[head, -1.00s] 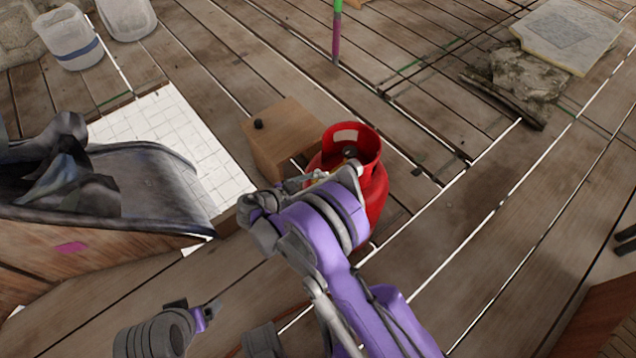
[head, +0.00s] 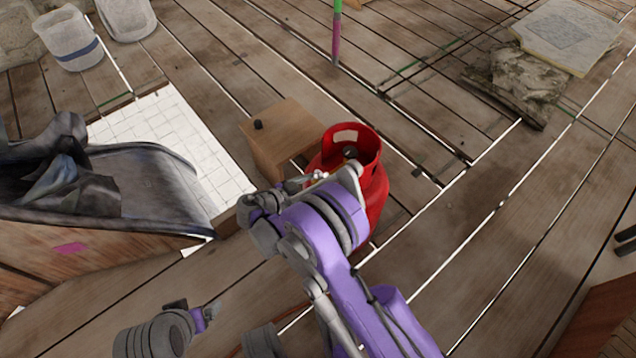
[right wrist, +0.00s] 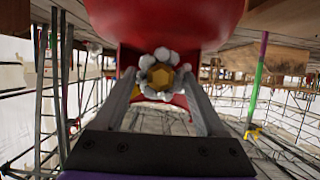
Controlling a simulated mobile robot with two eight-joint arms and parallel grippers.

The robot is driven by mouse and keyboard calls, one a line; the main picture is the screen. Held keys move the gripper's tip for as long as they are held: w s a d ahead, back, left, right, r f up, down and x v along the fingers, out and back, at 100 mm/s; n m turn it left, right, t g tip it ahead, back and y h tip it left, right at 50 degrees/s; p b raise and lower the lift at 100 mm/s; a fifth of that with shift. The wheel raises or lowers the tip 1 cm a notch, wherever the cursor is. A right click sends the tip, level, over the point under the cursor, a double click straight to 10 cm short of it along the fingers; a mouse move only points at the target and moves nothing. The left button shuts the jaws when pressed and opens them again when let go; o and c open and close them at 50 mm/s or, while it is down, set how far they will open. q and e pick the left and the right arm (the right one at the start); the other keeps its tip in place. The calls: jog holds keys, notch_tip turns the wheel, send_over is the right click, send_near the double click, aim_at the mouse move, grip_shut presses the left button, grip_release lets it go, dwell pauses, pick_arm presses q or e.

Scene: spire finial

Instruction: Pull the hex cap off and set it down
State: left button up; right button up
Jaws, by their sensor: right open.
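A gold hex cap (right wrist: 160,77) shows in the middle of the right wrist view, ringed by grey rounded lobes, in front of a red gas cylinder (head: 372,195). My right gripper (right wrist: 161,84) is open, with one finger on each side of the cap and lobes; I cannot tell whether they touch. In the head view my right gripper (head: 316,180) is at the cylinder's near left side, below its collar, and my purple arm hides much of that area. The cap is not clear there. My left gripper (head: 208,311) is low at the left, away from the cylinder; its jaw opening is unclear.
A wooden box (head: 283,135) with a small black knob stands left of the cylinder. White tiles (head: 165,125) and a dark draped cover (head: 150,185) lie further left. A green-and-pink post (head: 336,35) stands behind. The plank floor right of the cylinder is clear.

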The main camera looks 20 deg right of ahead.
grip_shut()
dwell(0.3)
jog(key=shift+a, duration=0.2)
jog(key=shift+s+a, duration=0.35)
jog(key=shift+a, duration=0.55)
jog(key=shift+s+a, duration=0.3)
jog(key=shift+a, duration=0.55)
jog(key=shift+s+a, duration=0.35)
jog(key=shift+a, duration=0.55)
